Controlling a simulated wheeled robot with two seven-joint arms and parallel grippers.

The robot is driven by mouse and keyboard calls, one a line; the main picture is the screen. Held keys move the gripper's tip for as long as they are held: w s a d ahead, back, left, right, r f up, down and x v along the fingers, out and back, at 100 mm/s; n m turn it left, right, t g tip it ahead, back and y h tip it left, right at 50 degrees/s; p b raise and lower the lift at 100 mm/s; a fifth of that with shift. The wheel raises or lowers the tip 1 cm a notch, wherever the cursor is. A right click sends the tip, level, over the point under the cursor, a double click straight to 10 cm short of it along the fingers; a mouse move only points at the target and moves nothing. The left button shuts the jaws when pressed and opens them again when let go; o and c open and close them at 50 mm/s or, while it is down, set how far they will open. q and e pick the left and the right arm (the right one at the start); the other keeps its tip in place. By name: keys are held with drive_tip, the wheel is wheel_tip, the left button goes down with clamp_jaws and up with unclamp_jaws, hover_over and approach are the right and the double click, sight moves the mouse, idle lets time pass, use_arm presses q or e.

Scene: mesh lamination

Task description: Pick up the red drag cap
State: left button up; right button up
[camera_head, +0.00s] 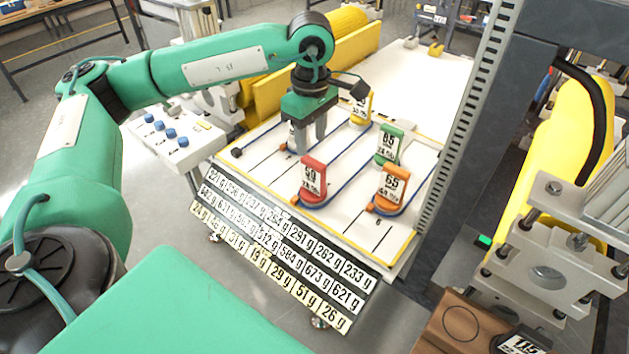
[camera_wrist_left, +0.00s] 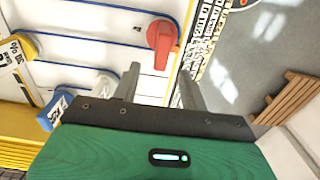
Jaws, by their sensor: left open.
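The red drag cap (camera_head: 313,180) stands on the white board (camera_head: 345,228), left of the orange cap (camera_head: 391,189). It has a white label with black print. In the left wrist view the red cap (camera_wrist_left: 162,42) lies beyond the fingertips, apart from them. My left gripper (camera_head: 308,140) is open and empty above the board, behind the red cap in the head view. Its two fingers also show in the left wrist view (camera_wrist_left: 160,85), with nothing between them. My right gripper is not in view.
A green cap (camera_head: 389,146) and a yellow cap (camera_head: 361,106) stand on the same board, near blue lines. A blue cap (camera_wrist_left: 58,108) shows in the left wrist view. A strip of gram labels (camera_head: 280,243) runs along the front. A dark post (camera_head: 468,130) rises at right.

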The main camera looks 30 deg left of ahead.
sight(312, 160)
use_arm(q)
wheel_tip(312, 160, down, 5)
drive_tip(key=shift+f+p, duration=0.1)
drive_tip(key=shift+p, duration=0.6)
drive_tip(key=shift+d+f+p, duration=0.1)
drive_tip(key=shift+f+p, duration=0.25)
drive_tip(key=shift+p, duration=0.05)
drive_tip(key=f+p, duration=0.1)
drive_tip(key=f, duration=0.1)
drive_tip(key=f+p, duration=0.1)
drive_tip(key=shift+s+d+f+p, duration=0.2)
drive_tip(key=shift+f+p, duration=0.15)
drive_tip(key=shift+f, duration=0.6)
drive_tip(key=shift+r, duration=0.1)
clamp_jaws()
